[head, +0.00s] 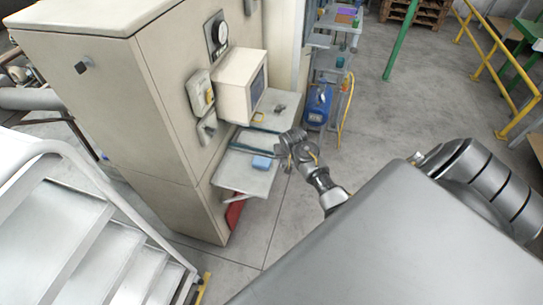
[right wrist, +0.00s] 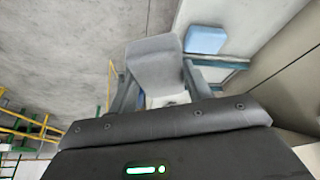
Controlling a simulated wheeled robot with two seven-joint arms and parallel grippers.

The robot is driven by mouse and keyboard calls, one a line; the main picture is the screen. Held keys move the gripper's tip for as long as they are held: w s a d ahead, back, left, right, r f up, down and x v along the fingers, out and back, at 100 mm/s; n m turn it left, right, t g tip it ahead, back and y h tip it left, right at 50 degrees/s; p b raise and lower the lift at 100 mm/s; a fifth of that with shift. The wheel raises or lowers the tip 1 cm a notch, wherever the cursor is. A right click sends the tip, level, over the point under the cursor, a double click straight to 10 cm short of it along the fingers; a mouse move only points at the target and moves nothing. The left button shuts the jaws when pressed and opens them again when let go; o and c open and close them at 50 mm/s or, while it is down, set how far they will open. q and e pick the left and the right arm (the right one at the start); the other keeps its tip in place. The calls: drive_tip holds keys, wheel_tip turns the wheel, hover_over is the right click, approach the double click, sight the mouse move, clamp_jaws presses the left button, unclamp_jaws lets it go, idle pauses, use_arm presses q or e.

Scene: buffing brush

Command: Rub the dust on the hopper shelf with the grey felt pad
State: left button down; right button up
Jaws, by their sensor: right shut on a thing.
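My right gripper (head: 285,150) is at the right edge of the pale hopper shelf (head: 236,178) on the beige cabinet. In the right wrist view its two fingers (right wrist: 158,78) are shut on the grey felt pad (right wrist: 153,52). The pad is a rounded grey block between the fingertips. The shelf (right wrist: 218,72) shows beyond the pad at upper right; I cannot tell whether the pad touches it. A blue block (head: 262,162) lies on the shelf and also shows beside the pad in the wrist view (right wrist: 205,40). I cannot make out the dust. My left gripper is not in view.
The beige cabinet (head: 110,100) stands left of the shelf, with a monitor (head: 241,84) above it. A rack (head: 330,62) with a blue canister (head: 318,104) stands behind. White stairs (head: 70,235) are at lower left. Open floor (head: 400,110) lies to the right.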

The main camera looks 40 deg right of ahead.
sight(292, 162)
drive_tip(key=s, duration=0.2)
drive_tip(key=s+r, duration=0.1)
drive_tip(key=shift+s+a, duration=0.25)
drive_tip(key=shift+s, duration=0.1)
drive_tip(key=s+a+r+n+t+y+b, duration=0.1)
drive_tip(key=s+a+r+n, duration=0.3)
drive_tip(key=a, duration=0.5)
drive_tip(key=s+a+r+n+y, duration=0.1)
drive_tip(key=s+a+r, duration=0.3)
drive_tip(key=a, duration=0.6)
drive_tip(key=s+a+f+n+b, duration=0.1)
drive_tip(key=s+a+f+b, duration=0.4)
drive_tip(key=b, duration=0.6)
drive_tip(key=shift+s+n, duration=0.25)
drive_tip(key=shift+n, duration=0.05)
